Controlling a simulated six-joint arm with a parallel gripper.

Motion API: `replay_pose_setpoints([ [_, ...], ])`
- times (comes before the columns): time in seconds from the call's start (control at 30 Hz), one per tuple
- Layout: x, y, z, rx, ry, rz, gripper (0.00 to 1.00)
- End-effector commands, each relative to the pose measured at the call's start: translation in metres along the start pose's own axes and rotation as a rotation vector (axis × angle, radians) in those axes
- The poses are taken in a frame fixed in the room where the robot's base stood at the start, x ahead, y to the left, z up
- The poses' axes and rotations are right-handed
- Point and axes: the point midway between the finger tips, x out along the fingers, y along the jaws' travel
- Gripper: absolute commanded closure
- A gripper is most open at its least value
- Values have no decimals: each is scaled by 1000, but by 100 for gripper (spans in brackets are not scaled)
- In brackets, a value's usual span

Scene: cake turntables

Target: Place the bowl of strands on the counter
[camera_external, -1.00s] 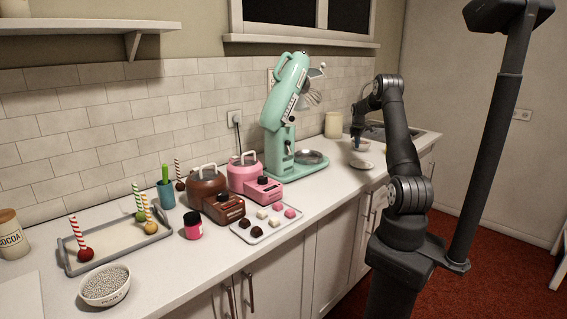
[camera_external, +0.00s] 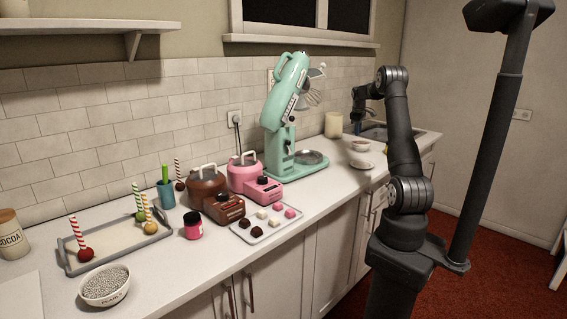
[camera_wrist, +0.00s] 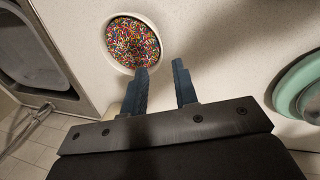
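The bowl of strands (camera_wrist: 133,45) is white, round and filled with multicoloured strands. It sits upright on the pale counter (camera_wrist: 225,45) in the wrist view. It appears to be the small, far bowl (camera_external: 360,146) on the counter in the external view. My gripper (camera_wrist: 165,70) is open, its two blue fingers apart with nothing between them. The left fingertip overlaps the bowl's lower rim in the wrist view; I cannot tell whether they touch. In the external view my gripper (camera_external: 357,130) is small, above and just behind the bowl.
A sink (camera_wrist: 30,55) is at the wrist view's left. A cream canister (camera_external: 333,124) stands behind.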

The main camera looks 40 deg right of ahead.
Motion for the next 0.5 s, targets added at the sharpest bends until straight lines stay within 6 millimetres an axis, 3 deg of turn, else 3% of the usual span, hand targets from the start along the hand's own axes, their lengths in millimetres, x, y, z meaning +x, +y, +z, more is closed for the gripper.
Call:
replay_pose_setpoints([
  [0.2, -29, 0, 0, -1, 1, 1, 73],
  [0.5, -34, 0, 0, -1, -1, -1, 73],
])
